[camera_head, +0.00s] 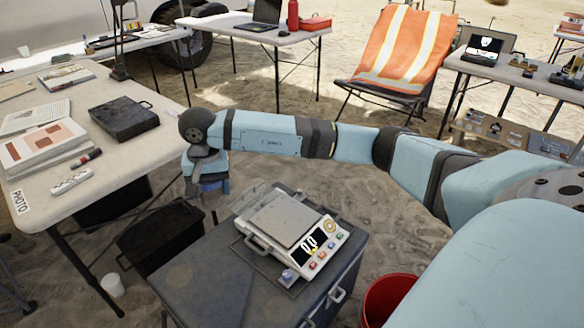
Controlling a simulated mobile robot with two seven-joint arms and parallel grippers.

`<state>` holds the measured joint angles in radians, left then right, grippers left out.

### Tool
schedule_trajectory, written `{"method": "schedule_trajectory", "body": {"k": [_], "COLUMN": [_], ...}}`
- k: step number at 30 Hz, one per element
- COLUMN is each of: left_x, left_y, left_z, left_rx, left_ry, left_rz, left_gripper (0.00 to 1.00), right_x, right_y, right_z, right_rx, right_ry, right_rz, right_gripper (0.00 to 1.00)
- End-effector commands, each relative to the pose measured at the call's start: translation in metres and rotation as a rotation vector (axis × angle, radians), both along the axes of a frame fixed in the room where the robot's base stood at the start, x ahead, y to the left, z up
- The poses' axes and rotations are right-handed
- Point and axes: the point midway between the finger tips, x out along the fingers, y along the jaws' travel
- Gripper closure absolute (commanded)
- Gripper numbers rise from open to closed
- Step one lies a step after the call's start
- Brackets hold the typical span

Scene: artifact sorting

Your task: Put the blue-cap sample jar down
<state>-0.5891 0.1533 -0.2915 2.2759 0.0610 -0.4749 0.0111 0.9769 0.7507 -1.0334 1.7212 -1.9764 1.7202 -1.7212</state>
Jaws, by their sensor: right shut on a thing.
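My right arm reaches in from the right, and its gripper (208,190) points down between the photo table and the grey case. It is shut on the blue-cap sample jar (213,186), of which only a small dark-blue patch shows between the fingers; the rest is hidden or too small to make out. The gripper is left of and beyond the digital scale (285,219), which sits on the case, its pan empty. My left gripper is not in view.
The grey case (205,285) has bare lid left of the scale. A small blue-topped part (288,277) is at the scale's front corner. The photo table (110,180) holds a dark box (124,117), papers and a marker. A black bin (160,237) and red bucket (388,298) stand nearby.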

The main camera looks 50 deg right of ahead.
Motion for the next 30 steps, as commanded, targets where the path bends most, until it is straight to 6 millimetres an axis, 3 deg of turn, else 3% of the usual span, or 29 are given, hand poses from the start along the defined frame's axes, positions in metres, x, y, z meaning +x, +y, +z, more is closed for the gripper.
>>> {"method": "schedule_trajectory", "body": {"k": [15,30], "left_x": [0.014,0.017], "left_y": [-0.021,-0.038], "left_z": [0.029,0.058], "left_rx": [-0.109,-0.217], "left_ry": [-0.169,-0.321], "left_rz": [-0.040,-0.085], "left_gripper": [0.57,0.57], "right_x": [0.019,0.020], "right_y": [-0.091,-0.185], "right_z": [-0.028,-0.049], "right_rx": [0.011,0.009], "right_ry": [0.008,0.014], "right_rz": [-1.273,-2.500], "right_gripper": [0.63,0.63]}}
